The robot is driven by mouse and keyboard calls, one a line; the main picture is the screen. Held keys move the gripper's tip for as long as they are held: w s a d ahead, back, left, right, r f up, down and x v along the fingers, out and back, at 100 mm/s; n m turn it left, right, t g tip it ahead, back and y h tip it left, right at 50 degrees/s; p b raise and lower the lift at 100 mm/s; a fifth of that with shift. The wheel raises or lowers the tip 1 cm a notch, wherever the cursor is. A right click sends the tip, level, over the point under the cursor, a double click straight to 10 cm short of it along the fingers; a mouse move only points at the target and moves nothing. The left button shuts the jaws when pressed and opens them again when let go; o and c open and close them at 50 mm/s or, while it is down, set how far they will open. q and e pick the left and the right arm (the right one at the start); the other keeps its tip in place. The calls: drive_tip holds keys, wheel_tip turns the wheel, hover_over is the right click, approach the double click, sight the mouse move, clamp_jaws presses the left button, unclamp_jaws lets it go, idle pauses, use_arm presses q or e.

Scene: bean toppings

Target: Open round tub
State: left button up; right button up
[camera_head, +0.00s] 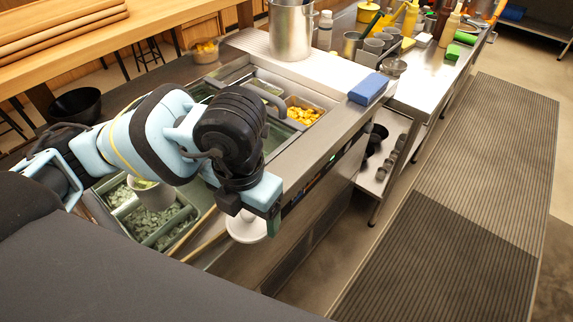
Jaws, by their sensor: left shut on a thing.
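My left arm reaches in from the left over the counter. My left gripper (250,212) points down near the counter's front edge and is shut on a round white lid (246,232), which hangs below the fingers. The fingertips are partly hidden by the gripper body, so the exact grip does not show. A pale round tub (156,195) stands to the left, among the topping bins under my arm. Its top looks open, with something green inside, and my arm hides part of it. My right gripper is not in view.
Green bins (160,228) with pale chunks sit beside the tub, with wooden sticks (205,238) along their edge. A bin of orange pieces (304,112), a blue block (368,89) and a steel pot (291,30) are farther back. The floor mat (470,180) at right is clear.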

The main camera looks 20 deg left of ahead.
use_arm(q)
drive_tip(key=shift+s, duration=0.1)
hover_over(278, 174)
drive_tip(key=shift+f, duration=2.5)
drive_tip(key=shift+f, duration=0.1)
drive_tip(key=o, duration=1.1)
wheel_tip(278, 174, up, 12)
drive_tip(key=shift+r, duration=0.15)
